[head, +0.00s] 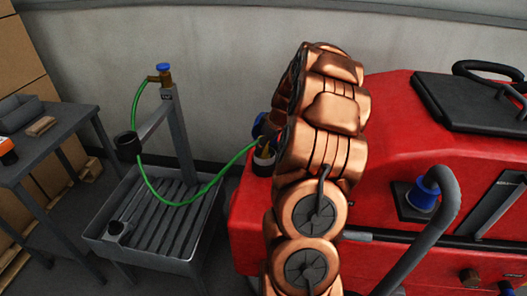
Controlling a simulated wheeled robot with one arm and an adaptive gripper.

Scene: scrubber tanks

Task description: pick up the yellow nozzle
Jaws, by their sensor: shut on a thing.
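The green hose (178,204) hangs from a brass tap with a blue handle (164,72) and sags in a loop over the sink. Its far end rises to the left side of my copper arm, where a small pale yellow bit of the nozzle (264,152) shows. My gripper (263,149) is there, mostly hidden behind my own arm, and is shut on the nozzle. A dark round collar (263,166) shows just below, at the red machine's left corner. I cannot tell whether the nozzle touches it.
The red scrubber (390,120) fills the right side, with a blue cap (422,195) and a bent grey pipe (445,200). A grey slatted sink (100,240) with a black cup holder (127,145) stands left. A table (60,130) and cardboard boxes (20,55) are far left.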

